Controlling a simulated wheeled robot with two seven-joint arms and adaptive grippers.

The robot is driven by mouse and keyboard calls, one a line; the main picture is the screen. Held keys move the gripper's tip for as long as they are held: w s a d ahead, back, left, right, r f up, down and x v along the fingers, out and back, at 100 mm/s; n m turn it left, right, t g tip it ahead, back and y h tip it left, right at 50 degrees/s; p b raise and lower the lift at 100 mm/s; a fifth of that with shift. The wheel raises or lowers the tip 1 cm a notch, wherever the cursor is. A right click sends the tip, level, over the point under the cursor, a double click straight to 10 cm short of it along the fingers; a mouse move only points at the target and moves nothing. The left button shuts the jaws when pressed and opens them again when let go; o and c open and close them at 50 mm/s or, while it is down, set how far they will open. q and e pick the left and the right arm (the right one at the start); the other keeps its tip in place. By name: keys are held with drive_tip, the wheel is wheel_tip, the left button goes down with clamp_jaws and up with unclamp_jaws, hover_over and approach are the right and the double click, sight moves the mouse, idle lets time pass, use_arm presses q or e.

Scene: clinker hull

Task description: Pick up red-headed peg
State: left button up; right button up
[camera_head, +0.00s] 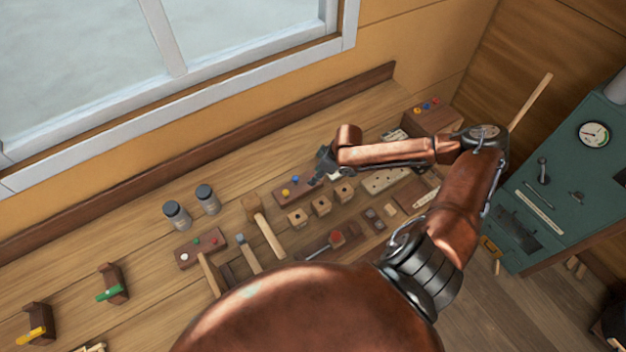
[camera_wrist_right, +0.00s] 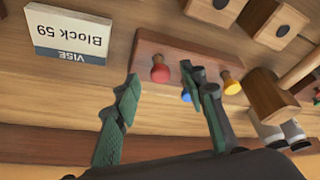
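The red-headed peg (camera_wrist_right: 160,72) stands in a brown peg block (camera_wrist_right: 197,53) in the right wrist view, beside a blue-headed peg (camera_wrist_right: 186,96) and a yellow-headed peg (camera_wrist_right: 231,84). My right gripper (camera_wrist_right: 160,74) is open, one finger on each side of the red head in the picture, with visible gaps; I cannot tell the remaining depth. In the head view my right gripper (camera_head: 325,160) is at the right end of the peg block (camera_head: 302,190). The red head is hidden there; the blue and yellow heads show. My left gripper is not in view.
A card reading "Block 59 VISE" (camera_wrist_right: 68,33) lies nearby. Wooden blocks with holes (camera_head: 321,205), a mallet (camera_head: 265,228) and two jars (camera_head: 207,199) surround the block.

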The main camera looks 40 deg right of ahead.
drive_tip(key=shift+x, duration=1.55)
drive_tip(key=shift+c, duration=0.3)
drive_tip(key=c, duration=0.8)
